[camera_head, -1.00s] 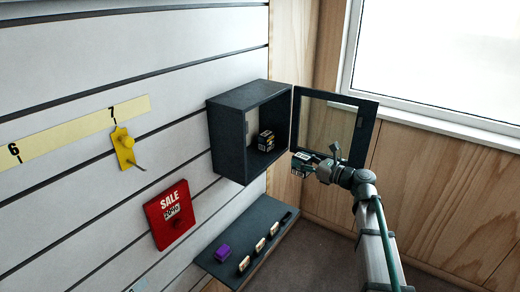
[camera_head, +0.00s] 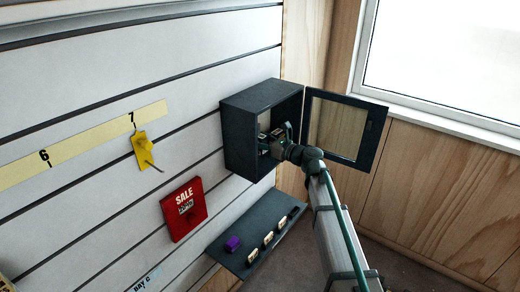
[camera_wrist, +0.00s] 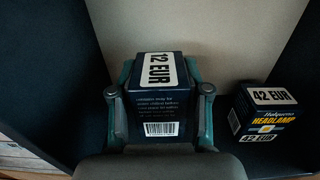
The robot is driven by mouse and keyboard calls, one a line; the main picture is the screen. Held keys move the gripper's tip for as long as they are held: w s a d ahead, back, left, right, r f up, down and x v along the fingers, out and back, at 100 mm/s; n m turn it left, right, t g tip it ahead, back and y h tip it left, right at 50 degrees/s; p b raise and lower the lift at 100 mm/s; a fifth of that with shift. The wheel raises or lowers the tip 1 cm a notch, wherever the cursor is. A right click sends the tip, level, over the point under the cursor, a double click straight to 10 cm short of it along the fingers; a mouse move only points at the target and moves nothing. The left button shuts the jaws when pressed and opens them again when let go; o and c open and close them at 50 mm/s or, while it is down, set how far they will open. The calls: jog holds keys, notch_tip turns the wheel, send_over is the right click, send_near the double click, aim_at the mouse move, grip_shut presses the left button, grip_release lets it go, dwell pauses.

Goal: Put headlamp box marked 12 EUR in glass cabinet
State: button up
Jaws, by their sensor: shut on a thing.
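The dark headlamp box marked 12 EUR (camera_wrist: 158,100) is between the fingers of my gripper (camera_wrist: 160,92) in the wrist view, its white label facing up. My gripper is shut on it. In the head view my gripper (camera_head: 272,141) reaches into the open front of the dark glass cabinet (camera_head: 245,115) on the wall. The cabinet's glass door (camera_head: 340,125) stands open to the right. The held box is hard to make out in the head view. Whether its underside touches the cabinet floor cannot be told.
A second headlamp box, marked 42 EUR (camera_wrist: 265,115), stands inside the cabinet to the right of my gripper in the wrist view, with a gap between. Below is a dark shelf (camera_head: 225,252) with a purple item (camera_head: 232,243) and several price tags. A red SALE sign (camera_head: 184,208) hangs left.

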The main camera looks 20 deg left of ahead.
aim_at(265, 153)
jog(key=shift+f+p, duration=0.45)
jog(key=shift+f, duration=1.85)
jog(key=shift+f, duration=0.15)
jog(key=o, duration=1.2)
